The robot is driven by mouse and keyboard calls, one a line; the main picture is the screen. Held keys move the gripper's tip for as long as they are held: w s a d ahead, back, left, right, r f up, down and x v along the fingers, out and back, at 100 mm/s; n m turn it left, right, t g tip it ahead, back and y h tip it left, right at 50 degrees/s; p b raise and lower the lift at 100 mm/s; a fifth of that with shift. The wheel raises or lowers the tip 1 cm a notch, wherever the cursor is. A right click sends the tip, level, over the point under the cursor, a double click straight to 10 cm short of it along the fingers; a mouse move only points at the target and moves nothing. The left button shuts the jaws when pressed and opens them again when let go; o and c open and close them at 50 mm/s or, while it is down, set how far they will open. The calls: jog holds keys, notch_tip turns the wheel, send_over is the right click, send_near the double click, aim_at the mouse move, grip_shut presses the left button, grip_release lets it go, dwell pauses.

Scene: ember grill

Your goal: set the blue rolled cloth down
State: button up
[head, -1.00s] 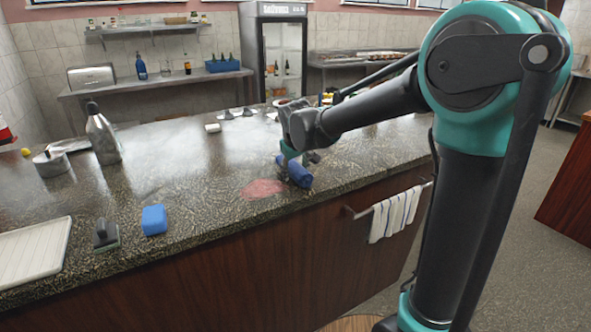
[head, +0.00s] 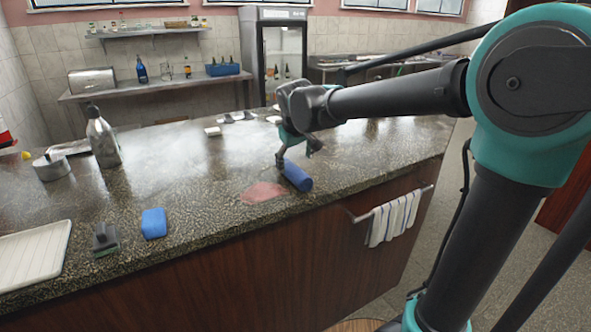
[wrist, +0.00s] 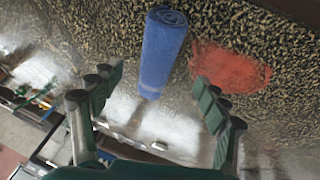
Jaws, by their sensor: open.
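The blue rolled cloth (head: 297,176) lies on the speckled stone counter (head: 190,200), near its front edge and just right of a red patch (head: 262,192). In the wrist view the cloth (wrist: 161,50) lies between the lines of the two fingers, beyond their tips, with the red patch (wrist: 230,68) beside it. My gripper (head: 295,155) is above and just behind the cloth. In the wrist view my gripper (wrist: 158,85) has its fingers spread wide, with nothing between the pads.
A blue sponge (head: 153,223), a dark scrubber (head: 105,238) and a white tray (head: 35,255) are at the front left. A metal bottle (head: 102,138) stands behind them. A striped towel (head: 395,217) hangs on the front rail.

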jog(key=v, duration=0.5)
jog(key=s+d+f+m, duration=0.2)
jog(key=s+d+f, duration=0.2)
jog(key=d+f, duration=0.4)
jog(key=s+d+f+m, duration=0.2)
jog(key=s+d+f, duration=0.3)
jog(key=d, duration=0.4)
jog(key=s+d+f+m+g, duration=0.1)
jog(key=s+d+f+m, duration=0.2)
jog(key=s+d+f, duration=0.5)
jog(key=s+f, duration=0.3)
jog(key=f, duration=0.1)
jog(key=shift+c, duration=0.2)
